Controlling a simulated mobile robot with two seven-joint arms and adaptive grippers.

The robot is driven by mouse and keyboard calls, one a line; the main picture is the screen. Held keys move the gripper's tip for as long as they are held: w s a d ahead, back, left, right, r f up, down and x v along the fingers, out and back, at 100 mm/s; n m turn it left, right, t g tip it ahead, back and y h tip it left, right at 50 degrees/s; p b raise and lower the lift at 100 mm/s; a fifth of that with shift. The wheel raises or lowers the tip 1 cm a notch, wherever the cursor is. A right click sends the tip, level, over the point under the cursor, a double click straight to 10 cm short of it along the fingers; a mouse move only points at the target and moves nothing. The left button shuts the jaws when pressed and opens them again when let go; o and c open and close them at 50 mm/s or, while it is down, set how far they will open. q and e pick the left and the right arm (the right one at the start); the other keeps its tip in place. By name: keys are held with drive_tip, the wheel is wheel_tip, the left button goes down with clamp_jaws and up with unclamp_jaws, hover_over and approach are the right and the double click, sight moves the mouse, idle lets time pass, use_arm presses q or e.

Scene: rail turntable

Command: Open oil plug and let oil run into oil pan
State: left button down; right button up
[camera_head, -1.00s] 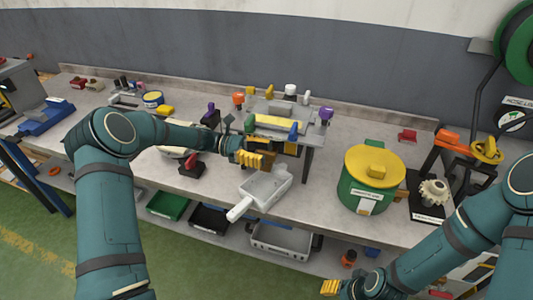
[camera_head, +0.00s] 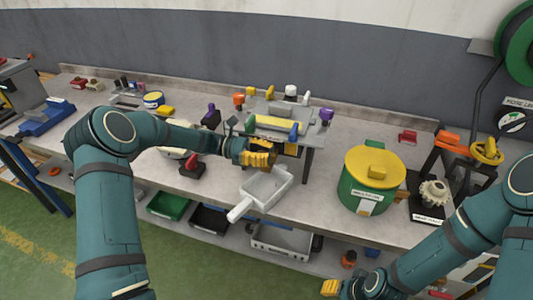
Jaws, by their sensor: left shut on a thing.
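A raised unit (camera_head: 272,125) with a yellow strip and coloured knobs on top stands on legs on the bench. My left gripper (camera_head: 270,161), with yellow fingers, is at the unit's lower front and shut on what appears to be the oil plug; the fingers hide it. A pale pan with a white handle (camera_head: 240,210), which looks like the oil pan (camera_head: 262,190), sits on the bench in front of and below the gripper. No oil is visible. My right gripper (camera_head: 330,287) is low at the bottom, away from the bench top; its opening is unclear.
A green pot with a yellow lid (camera_head: 374,165) stands right of the pan. A gear on a dark stand (camera_head: 433,194) is further right. A red-and-black item (camera_head: 192,167) lies left of the gripper.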

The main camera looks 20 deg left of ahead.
use_arm(q)
drive_tip(key=n+t+p, duration=0.1)
drive_tip(key=n+t, duration=0.1)
drive_tip(key=t, duration=0.1)
drive_tip(key=shift+s+r+t+p, duration=0.1)
drive_tip(key=shift+r+t+p, duration=0.05)
drive_tip(key=shift+t+p, duration=0.25)
drive_tip(key=n+t+y+p, duration=0.1)
drive_tip(key=n+t, duration=0.2)
drive_tip(key=shift+t+y, duration=0.3)
drive_tip(key=shift+t, duration=0.1)
drive_tip(key=shift+d+n+t+y, duration=0.1)
drive_tip(key=shift+n+t+y, duration=0.7)
drive_tip(key=shift+t, duration=0.4)
drive_tip(key=n+t+y, duration=0.4)
drive_tip(key=shift+d+t+b, duration=0.1)
drive_tip(key=shift+t+b, duration=0.2)
drive_tip(key=n+t+y, duration=0.1)
drive_tip(key=n+y, duration=0.1)
drive_tip(key=y, duration=0.1)
drive_tip(key=shift+t, duration=0.4)
drive_tip(key=shift+n+t+y+p, duration=0.3)
drive_tip(key=shift+n+y+p, duration=0.05)
drive_tip(key=shift+n+y, duration=0.4)
drive_tip(key=shift+n+t+y+p, duration=0.35)
drive_tip(key=shift+n+y, duration=0.4)
drive_tip(key=shift+y, duration=0.5)
drive_tip(key=c, duration=1)
unclamp_jaws()
